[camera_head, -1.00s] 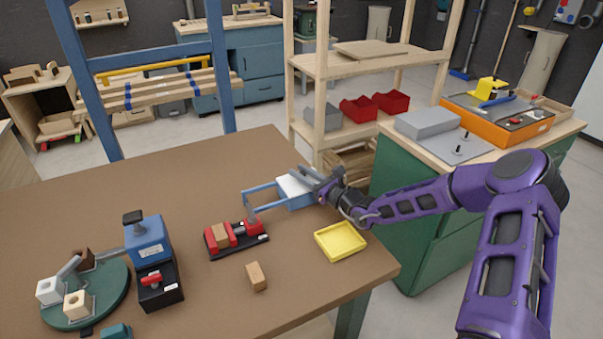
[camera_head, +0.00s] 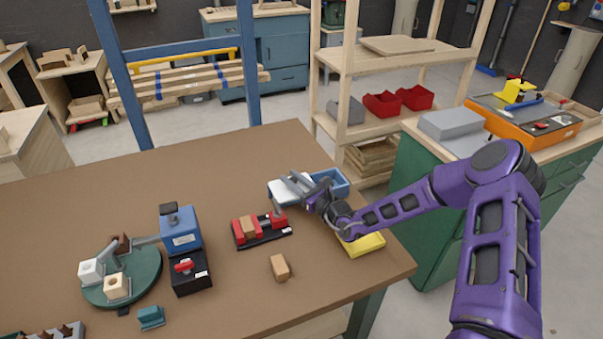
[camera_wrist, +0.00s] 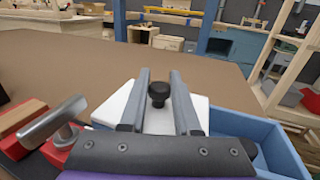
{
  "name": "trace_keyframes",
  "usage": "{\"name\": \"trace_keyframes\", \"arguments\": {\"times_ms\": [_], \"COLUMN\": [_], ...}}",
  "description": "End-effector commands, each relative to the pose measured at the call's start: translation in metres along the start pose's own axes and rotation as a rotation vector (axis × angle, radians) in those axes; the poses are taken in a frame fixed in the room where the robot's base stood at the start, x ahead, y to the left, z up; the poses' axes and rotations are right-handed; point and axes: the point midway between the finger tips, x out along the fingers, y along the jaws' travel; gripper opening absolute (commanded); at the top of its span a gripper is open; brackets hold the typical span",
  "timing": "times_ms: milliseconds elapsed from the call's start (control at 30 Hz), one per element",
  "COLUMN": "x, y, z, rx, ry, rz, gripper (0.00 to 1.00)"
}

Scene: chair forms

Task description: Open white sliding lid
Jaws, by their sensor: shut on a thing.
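The white sliding lid (camera_head: 280,192) lies to the left of the blue box (camera_head: 339,180), out on the box's side rails. The box is uncovered at its right part, and its blue inside shows. In the wrist view the white lid (camera_wrist: 197,108) carries a black knob (camera_wrist: 158,93) between my two grey fingers. My gripper (camera_head: 299,185) is shut on the knob, above the lid. In the wrist view my gripper (camera_wrist: 160,85) hides part of the lid, and the blue box (camera_wrist: 268,140) shows at the right.
A red and black clamp fixture (camera_head: 262,231) stands close to the left of my gripper. A yellow tray (camera_head: 366,244) lies under my wrist, partly hidden. A loose wooden block (camera_head: 280,267) lies in front. The table behind the lid is clear.

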Motion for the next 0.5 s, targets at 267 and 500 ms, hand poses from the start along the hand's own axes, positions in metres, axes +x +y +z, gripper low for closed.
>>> {"name": "trace_keyframes", "arguments": {"times_ms": [267,500], "x": [-0.0002,-0.0002], "y": [-0.0006,-0.0008], "z": [-0.0002,0.0], "rx": [-0.001,-0.001], "ry": [-0.001,-0.001], "rz": [0.0,0.0], "gripper": [0.45,0.61]}}
